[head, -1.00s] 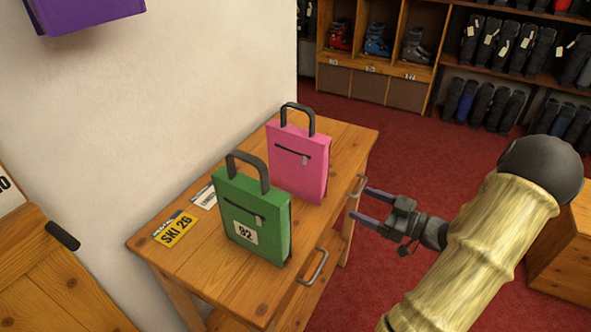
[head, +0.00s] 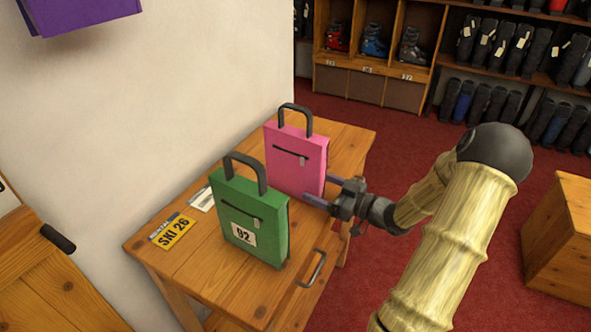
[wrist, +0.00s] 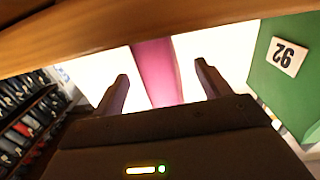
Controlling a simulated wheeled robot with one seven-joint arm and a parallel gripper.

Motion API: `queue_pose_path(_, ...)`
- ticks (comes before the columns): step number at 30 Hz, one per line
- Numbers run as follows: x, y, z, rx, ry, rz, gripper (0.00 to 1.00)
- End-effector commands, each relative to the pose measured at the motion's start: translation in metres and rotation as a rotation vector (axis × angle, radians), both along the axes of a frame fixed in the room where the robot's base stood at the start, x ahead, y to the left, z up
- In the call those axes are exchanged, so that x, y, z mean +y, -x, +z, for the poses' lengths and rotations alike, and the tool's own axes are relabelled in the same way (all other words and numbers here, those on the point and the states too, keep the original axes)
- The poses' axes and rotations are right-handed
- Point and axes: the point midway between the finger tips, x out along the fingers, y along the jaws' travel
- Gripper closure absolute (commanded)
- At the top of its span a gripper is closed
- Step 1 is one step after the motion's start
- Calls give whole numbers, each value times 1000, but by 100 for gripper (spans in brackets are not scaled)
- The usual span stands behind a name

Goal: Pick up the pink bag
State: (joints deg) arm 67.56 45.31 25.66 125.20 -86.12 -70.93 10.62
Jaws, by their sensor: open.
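The pink bag (head: 296,160), with a dark handle on top and a dark zip line, stands upright on the wooden table (head: 190,262). My gripper (head: 318,192) is open at the bag's right edge, low on its side. In the wrist view the two fingers of my gripper (wrist: 160,85) point toward a narrow pink side of the bag (wrist: 157,72), which shows between them. White gaps show on both sides, so the fingers do not appear to press on it. In the head view the far finger is partly hidden, and I cannot tell how far the fingers reach around the bag.
A green bag (head: 262,232) marked 92 stands close in front of the pink bag. A yellow "SKI 26" tag (head: 173,232) lies on the table. A metal handle (head: 312,268) sticks out at the table's front. Red carpet (head: 400,130) is open beyond the table.

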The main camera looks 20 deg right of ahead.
Motion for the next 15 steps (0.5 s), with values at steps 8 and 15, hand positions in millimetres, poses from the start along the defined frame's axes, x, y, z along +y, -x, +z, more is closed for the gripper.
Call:
queue_pose_path(8, -3, 0, 0, 0, 0, -6, 24)
queue_pose_path(15, 11, -19, 2, -2, 0, -4, 24)
